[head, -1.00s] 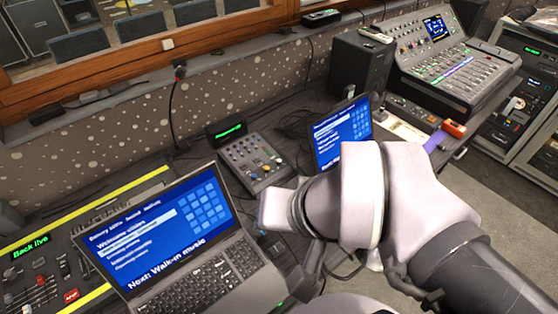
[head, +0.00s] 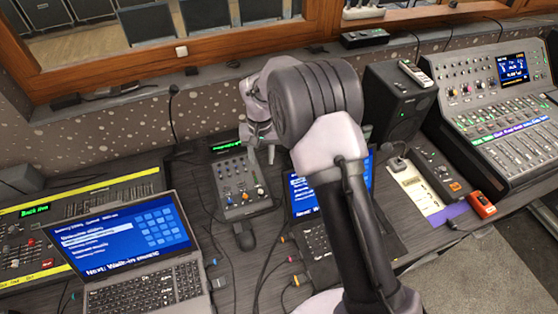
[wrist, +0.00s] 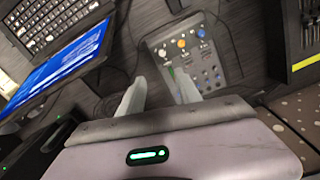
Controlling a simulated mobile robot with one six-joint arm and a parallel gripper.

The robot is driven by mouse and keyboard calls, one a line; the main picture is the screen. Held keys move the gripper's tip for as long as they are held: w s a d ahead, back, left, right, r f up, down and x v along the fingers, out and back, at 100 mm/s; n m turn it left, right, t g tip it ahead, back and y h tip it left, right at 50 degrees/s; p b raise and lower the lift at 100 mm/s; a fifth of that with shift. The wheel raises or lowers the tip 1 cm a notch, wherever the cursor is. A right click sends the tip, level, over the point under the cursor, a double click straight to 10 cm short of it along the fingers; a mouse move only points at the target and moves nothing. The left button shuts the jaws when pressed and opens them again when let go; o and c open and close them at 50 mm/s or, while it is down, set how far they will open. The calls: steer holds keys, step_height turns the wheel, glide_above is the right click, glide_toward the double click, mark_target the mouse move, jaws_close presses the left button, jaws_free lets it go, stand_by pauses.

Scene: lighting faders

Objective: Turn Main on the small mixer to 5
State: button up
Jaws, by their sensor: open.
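The small mixer (head: 229,192) is a grey box with rows of small knobs, standing on the dark desk between two laptops. Its near end has a few larger knobs, one of them orange, which also shows in the wrist view (wrist: 182,43). I cannot read the knob labels, so I cannot tell which is Main or its setting. My gripper (head: 262,154) is above the mixer's far right part. The right finger covers part of the panel.
An open laptop (head: 130,238) stands to the left, and another (head: 302,198) to the right, partly behind my arm. A small green-lit display (head: 226,146) is behind the mixer. A black speaker (head: 398,105) and a large console (head: 505,115) are further right. Cables cross the desk.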

mark_target(261, 191)
steer(key=f+b, duration=0.1)
steer(key=f, duration=0.4)
steer(key=a+f+b, duration=0.1)
steer(key=f, duration=0.5)
steer(key=f+b, duration=0.1)
steer(key=f, duration=0.5)
steer(key=shift+s+a+f+b, duration=0.2)
steer(key=shift+f+b, duration=0.05)
steer(key=shift+b, duration=0.05)
jaws_close()
